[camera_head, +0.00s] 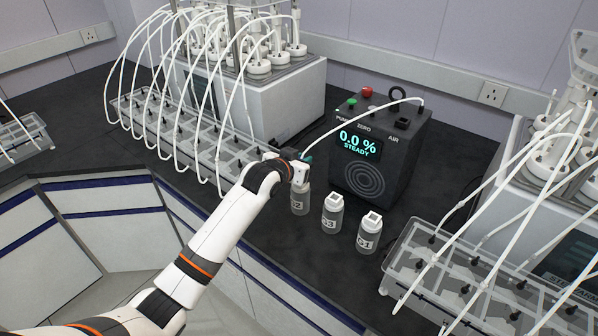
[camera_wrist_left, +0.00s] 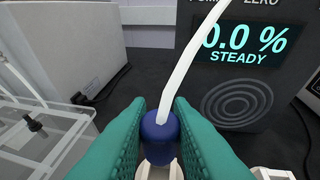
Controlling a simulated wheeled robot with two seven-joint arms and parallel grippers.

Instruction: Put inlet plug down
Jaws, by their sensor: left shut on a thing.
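My left gripper (camera_head: 304,158) is at the left end of a short row of bottles, in front of the black gas analyser (camera_head: 410,150). In the left wrist view its green fingers (camera_wrist_left: 157,130) are shut on the blue inlet plug (camera_wrist_left: 160,127), which has a white tube (camera_wrist_left: 190,55) rising from its top. The plug is right over a pale bottle neck (camera_wrist_left: 158,171); whether it touches the neck is hidden. In the head view the fingers hide the plug, and the bottle (camera_head: 299,200) stands just below them. My right gripper is not in view.
Two more labelled bottles, a middle one (camera_head: 332,214) and a right one (camera_head: 369,233), stand to the right. The analyser display reads 0.0 % STEADY. A clear rack with tubes (camera_head: 165,135) is at the left, another (camera_head: 440,275) at the right.

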